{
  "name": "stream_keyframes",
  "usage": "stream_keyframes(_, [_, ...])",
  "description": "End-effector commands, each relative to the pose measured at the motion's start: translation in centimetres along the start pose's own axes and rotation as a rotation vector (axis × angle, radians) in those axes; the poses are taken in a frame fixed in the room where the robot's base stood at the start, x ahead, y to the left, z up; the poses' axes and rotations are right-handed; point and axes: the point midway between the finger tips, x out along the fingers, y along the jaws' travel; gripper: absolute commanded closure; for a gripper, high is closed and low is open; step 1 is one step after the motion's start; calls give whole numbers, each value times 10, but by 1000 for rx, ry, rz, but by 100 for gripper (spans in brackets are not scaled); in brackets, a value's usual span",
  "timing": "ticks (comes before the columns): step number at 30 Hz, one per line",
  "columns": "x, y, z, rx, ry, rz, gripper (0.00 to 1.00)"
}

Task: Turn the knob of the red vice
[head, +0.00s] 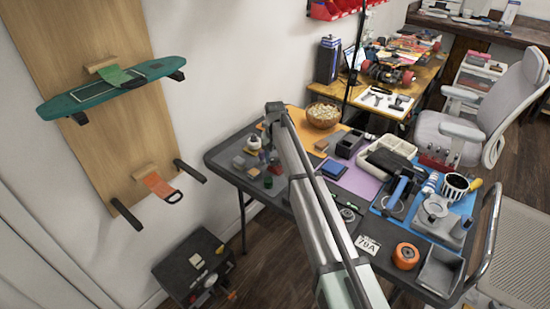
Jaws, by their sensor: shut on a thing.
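A small red object (436,161) at the back right edge of the table, beside the chair, looks like the red vice. It is too small here to make out its knob or how the knob is turned. My arm reaches from the bottom of the head view up to the left part of the table. My gripper cannot be made out; the end of the arm is hidden behind its own links. What the jaws touch does not show.
The dark table (222,157) is crowded. A bowl (323,115), a white tray (387,147), an orange roll (405,256) and a grey bin (439,270) stand on it. A grey chair (478,125) is close to its right side. A black box (192,266) is on the floor.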

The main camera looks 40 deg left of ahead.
Motion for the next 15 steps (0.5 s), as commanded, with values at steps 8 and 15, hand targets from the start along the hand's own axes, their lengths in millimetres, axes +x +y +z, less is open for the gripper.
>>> stream_keyframes(8, [0, -1, 0, 264, 1, 0, 84])
stream_keyframes(15, [0, -1, -1, 479, 1, 0, 84])
